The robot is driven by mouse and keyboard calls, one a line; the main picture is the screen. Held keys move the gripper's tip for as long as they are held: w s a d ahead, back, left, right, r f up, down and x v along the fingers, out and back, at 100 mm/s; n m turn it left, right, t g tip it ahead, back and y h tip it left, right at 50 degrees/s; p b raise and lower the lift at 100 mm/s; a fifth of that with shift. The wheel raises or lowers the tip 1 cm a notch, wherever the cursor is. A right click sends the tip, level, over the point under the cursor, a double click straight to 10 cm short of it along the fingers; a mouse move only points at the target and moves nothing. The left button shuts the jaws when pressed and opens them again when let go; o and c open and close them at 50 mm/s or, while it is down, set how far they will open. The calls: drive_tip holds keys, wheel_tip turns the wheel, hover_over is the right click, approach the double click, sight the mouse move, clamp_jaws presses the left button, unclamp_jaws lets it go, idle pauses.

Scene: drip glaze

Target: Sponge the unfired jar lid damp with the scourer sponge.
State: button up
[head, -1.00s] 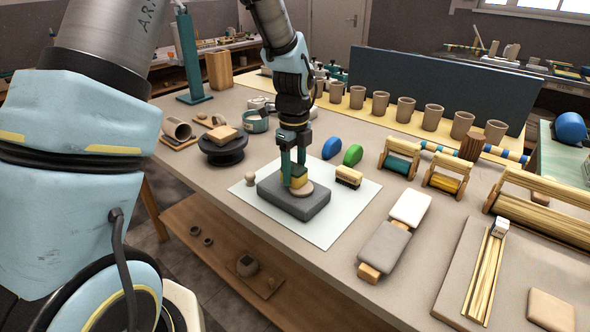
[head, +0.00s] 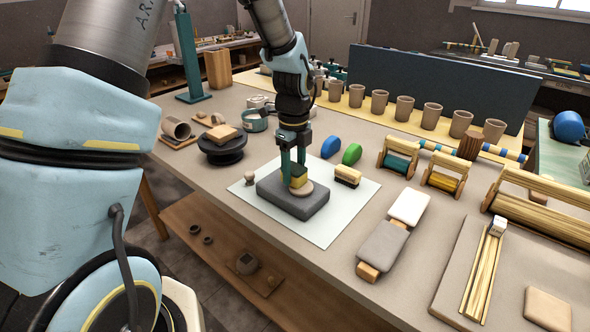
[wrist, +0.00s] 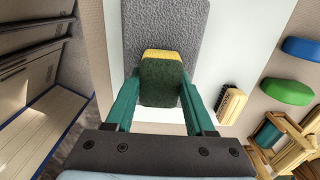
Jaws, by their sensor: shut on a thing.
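My gripper (head: 294,165) is shut on the scourer sponge (wrist: 162,80), which is yellow with a dark green scouring side. The sponge also shows between the fingers in the head view (head: 298,179). The jar lid (head: 303,190) is a pale round disc on the grey foam block (head: 283,204). The sponge is right over the lid and looks to touch its top, at the lid's left part. The grey block (wrist: 200,20) also shows in the wrist view, where the lid is hidden behind the sponge.
The block lies on a white sheet (head: 325,229). A small round ball (head: 249,176) is left of it, a brush (head: 347,176) to the right. Blue (head: 331,147) and green (head: 351,153) rounded pieces stand behind. A black turntable (head: 222,152) is at the left. The sheet's front is clear.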

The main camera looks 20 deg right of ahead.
drive_tip(key=shift+w+a, duration=0.4)
drive_tip(key=shift+w, duration=0.3)
drive_tip(key=shift+s, duration=0.1)
drive_tip(key=shift+s+d, duration=0.3)
drive_tip(key=shift+s, duration=0.2)
drive_tip(key=shift+s+d, duration=0.25)
drive_tip(key=shift+s, duration=0.2)
wheel_tip(320, 180, up, 7)
drive_tip(key=p, duration=0.6)
drive_tip(key=shift+r, duration=0.1)
